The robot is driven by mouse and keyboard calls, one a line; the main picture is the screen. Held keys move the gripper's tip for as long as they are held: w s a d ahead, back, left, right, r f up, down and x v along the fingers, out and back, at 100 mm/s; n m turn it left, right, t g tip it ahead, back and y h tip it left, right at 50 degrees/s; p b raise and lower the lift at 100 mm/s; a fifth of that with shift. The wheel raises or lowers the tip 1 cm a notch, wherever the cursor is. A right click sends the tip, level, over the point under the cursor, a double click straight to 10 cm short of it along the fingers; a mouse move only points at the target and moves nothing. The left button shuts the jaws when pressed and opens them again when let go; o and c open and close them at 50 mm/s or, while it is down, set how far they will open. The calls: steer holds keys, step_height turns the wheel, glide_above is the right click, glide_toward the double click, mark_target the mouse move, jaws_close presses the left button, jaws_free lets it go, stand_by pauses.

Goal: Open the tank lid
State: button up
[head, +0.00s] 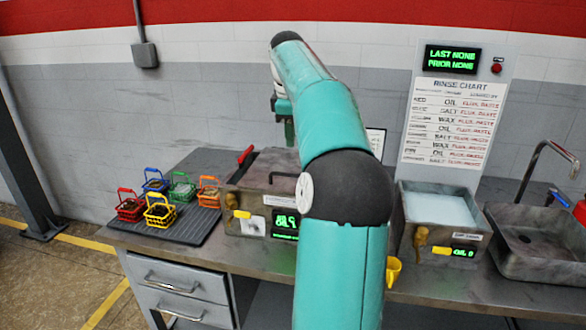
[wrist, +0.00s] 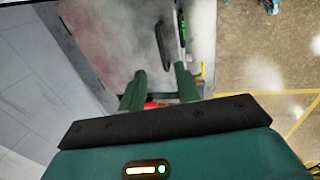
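The tank (head: 232,216) stands on the bench behind my arm, with a green display on its front. Its grey lid (head: 262,172) looks shut and has a black handle (head: 284,177) on top. A red grip (head: 245,155) sticks up at the lid's back left. My gripper (head: 287,128) is above the back of the tank, partly hidden by my arm. In the wrist view my gripper (wrist: 160,75) has its two fingers apart. The lid (wrist: 110,35), its black handle (wrist: 163,46) and part of the red grip (wrist: 150,104) show beyond; contact cannot be told.
Several small coloured baskets sit on a dark mat (head: 187,230) at the left. An open bath (head: 440,208) of pale liquid and a sink (head: 535,245) are at the right. A rinse chart (head: 455,120) stands behind.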

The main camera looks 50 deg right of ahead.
steer(key=f, duration=0.4)
steer(key=d+f, duration=0.1)
steer(key=f, duration=0.2)
steer(key=w+d+f, duration=0.1)
steer(key=f, duration=0.3)
steer(key=shift+f, duration=0.3)
steer(key=shift+c, duration=0.2)
jaws_close()
